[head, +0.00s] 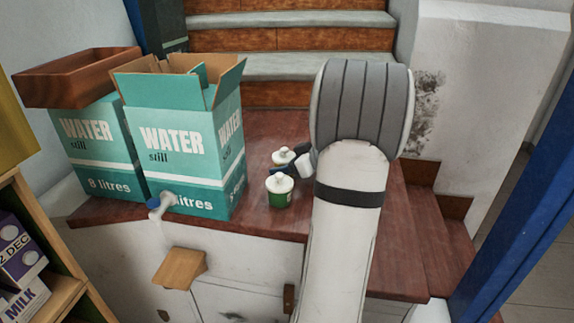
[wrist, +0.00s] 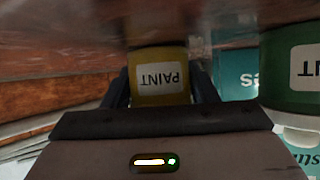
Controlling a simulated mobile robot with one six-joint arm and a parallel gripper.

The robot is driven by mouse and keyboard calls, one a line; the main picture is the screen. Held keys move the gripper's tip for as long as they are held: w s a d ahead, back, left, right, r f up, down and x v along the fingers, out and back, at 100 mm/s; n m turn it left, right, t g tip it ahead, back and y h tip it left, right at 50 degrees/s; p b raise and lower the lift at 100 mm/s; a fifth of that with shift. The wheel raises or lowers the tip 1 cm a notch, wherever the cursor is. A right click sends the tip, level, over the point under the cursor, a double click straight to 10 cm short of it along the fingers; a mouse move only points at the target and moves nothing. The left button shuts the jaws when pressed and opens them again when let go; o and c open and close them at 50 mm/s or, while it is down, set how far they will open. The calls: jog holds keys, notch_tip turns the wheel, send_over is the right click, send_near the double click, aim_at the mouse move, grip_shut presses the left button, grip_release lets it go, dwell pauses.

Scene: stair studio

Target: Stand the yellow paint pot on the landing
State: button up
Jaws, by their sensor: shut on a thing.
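The yellow paint pot (wrist: 160,92) is between the two dark fingers of my gripper (wrist: 163,80), which is shut on it. The wrist view is upside down, so its PAINT label reads inverted. Its base is at or very close to the red-brown landing (wrist: 225,35); I cannot tell whether it touches. In the head view the pot's white lid (head: 283,156) shows upright behind the green paint pot, its body mostly hidden by my gripper (head: 282,167). The landing (head: 265,125) spreads around it.
A green paint pot (head: 279,191) stands close by, nearer the landing's front edge; it also shows in the wrist view (wrist: 290,72). Two teal water boxes (head: 183,150) stand left, one open, one under a brown wooden tray (head: 75,77). Stairs (head: 290,66) rise behind.

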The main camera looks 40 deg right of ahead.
jog(key=shift+f, duration=0.1)
jog(key=o, duration=1.1)
jog(key=shift+o, duration=0.2)
jog(key=shift+r+p, duration=0.35)
jog(key=shift+p, duration=0.1)
jog(key=v, duration=1.1)
jog(key=shift+s+d+p, duration=0.15)
jog(key=shift+s+p, duration=0.25)
